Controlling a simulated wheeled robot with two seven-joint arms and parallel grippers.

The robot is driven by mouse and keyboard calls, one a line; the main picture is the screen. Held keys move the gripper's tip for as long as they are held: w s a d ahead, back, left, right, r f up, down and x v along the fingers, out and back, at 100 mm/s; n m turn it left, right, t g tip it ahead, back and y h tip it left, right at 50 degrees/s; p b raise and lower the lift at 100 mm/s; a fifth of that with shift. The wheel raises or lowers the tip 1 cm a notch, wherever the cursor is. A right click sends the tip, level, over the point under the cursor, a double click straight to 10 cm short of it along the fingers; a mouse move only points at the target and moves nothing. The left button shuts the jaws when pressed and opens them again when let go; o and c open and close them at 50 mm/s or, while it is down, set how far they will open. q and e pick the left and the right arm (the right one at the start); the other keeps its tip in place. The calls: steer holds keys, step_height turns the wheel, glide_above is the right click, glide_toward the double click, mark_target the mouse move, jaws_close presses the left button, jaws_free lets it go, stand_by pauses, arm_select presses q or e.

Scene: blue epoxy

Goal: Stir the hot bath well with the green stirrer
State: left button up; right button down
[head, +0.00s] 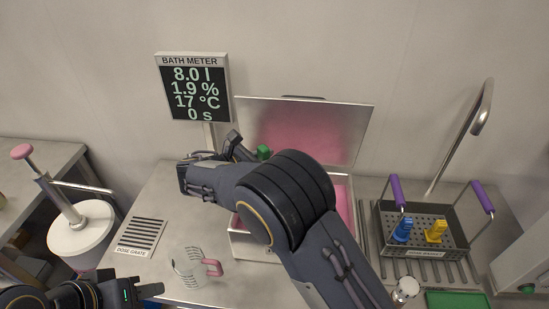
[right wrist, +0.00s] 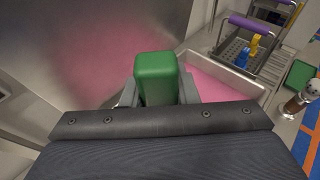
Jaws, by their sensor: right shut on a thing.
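The bath (head: 247,246) is a steel tank of pink liquid with its lid (head: 345,130) raised at the back. My right arm covers much of it. My right gripper (right wrist: 160,92) is shut on the green stirrer (right wrist: 158,75), whose block-shaped top stands between the fingers. The green top also shows in the head view (head: 263,152), in front of the lid. The stirrer's lower end is hidden. The bath meter (head: 192,88) reads 8.0 l, 1.9 %, 17 °C and 0 s. My left gripper (head: 150,290) is low at the left front, partly cut off, its opening unclear.
A clear jug (head: 188,271) with a pink handle stands left of the bath, near the dose grate (head: 141,234). A white pump canister (head: 84,232) is farther left.

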step_height(320, 180, up, 8)
stand_by(1.0)
stand_by(0.8)
